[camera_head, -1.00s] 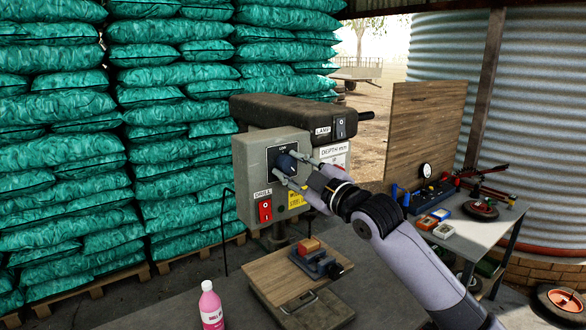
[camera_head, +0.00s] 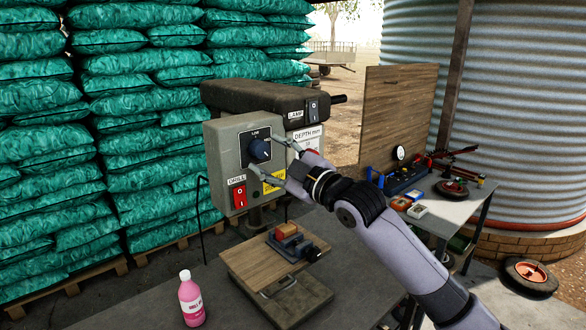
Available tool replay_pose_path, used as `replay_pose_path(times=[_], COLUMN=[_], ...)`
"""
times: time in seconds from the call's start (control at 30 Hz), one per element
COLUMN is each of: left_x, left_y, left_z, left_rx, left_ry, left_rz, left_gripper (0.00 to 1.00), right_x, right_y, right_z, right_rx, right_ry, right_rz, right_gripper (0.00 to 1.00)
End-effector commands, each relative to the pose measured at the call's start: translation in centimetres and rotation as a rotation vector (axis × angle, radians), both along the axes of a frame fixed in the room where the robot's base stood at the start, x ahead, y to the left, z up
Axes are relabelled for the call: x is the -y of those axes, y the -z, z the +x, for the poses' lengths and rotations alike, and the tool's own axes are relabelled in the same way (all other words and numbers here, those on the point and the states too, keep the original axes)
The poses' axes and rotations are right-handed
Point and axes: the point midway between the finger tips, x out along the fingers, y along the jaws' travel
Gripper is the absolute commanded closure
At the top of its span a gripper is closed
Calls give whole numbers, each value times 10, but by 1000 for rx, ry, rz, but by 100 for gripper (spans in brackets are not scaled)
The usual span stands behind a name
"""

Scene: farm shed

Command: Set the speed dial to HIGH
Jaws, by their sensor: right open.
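The speed dial (camera_head: 260,149) is a dark blue round knob on a dark plate on the front of the grey drill press head (camera_head: 218,150). A label above it appears to read "LOW"; the knob's exact pointer direction is too small to tell. My right gripper (camera_head: 277,160) is open, its two fingers spread just right of the dial, one higher and one lower. The fingers look clear of the knob, though the small gap is hard to judge. My left gripper is not in view.
A red DRILL switch (camera_head: 239,196) sits below the dial, and a LAMP switch (camera_head: 312,108) is at upper right. A vise with a block (camera_head: 286,230) sits on the drill table below. A pink bottle (camera_head: 191,303) stands at front left. A cluttered bench (camera_head: 448,209) is at right.

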Motion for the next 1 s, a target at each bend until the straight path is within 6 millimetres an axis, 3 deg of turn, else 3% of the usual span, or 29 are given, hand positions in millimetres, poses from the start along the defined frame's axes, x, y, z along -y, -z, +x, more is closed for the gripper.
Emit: replay_pose_path(times=[0.3,0.5,0.9,1.0], left_x=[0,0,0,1], left_y=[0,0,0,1], left_z=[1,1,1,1], left_rx=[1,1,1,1], left_ry=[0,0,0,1], left_rz=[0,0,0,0], left_gripper=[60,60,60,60], right_x=[41,56,60,63], right_y=[7,9,9,18], right_z=[-52,-72,-78,-72], right_rx=[0,-1,-2,-20], right_ry=[1,0,0,11], right_rz=[-3,-1,0,9], right_gripper=[46,46,46,46])
